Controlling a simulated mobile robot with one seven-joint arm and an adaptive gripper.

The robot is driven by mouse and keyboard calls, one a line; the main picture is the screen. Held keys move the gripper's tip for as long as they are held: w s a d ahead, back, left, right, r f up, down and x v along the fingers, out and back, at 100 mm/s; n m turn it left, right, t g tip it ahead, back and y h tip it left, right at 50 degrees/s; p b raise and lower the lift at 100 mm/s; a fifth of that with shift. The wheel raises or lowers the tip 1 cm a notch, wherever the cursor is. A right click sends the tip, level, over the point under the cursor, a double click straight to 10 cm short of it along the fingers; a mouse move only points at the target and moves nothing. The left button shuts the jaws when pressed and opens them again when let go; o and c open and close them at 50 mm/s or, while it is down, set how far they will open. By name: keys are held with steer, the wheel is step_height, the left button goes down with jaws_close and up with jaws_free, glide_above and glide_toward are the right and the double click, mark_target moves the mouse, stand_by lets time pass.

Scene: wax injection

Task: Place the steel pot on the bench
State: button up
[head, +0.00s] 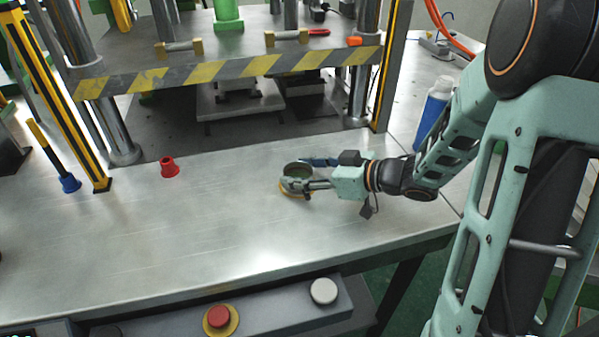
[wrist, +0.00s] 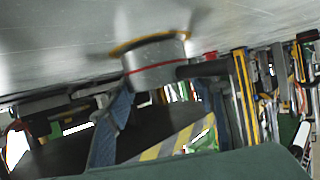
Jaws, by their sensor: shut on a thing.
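The steel pot (head: 296,170) is a small round vessel with a dark open top and a yellowish rim at its base. In the head view it is upright at the bench surface, right of the middle. My gripper (head: 299,179) reaches in from the right and is shut on its sides. In the wrist view, which is upside down, the pot (wrist: 154,66) shows a steel wall with a red band, close to the bench (wrist: 50,45). I cannot tell whether its base touches the bench (head: 200,240).
A red cup-like piece (head: 169,167) stands on the bench to the left. The press with its striped bar (head: 225,70) and steel posts is behind. A blue-and-white bottle (head: 432,112) stands at right. Buttons (head: 219,317) line the front. The bench's front middle is clear.

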steer(key=shift+f, duration=0.15)
steer(key=o, duration=1.2)
steer(key=shift+o, duration=0.2)
steer(key=shift+r, duration=0.2)
steer(key=shift+s+d+r, duration=0.15)
steer(key=shift+d, duration=0.15)
steer(key=p+v, duration=0.2)
steer(key=v, duration=0.9)
steer(key=shift+s+d, duration=0.1)
steer(key=shift+d, duration=0.05)
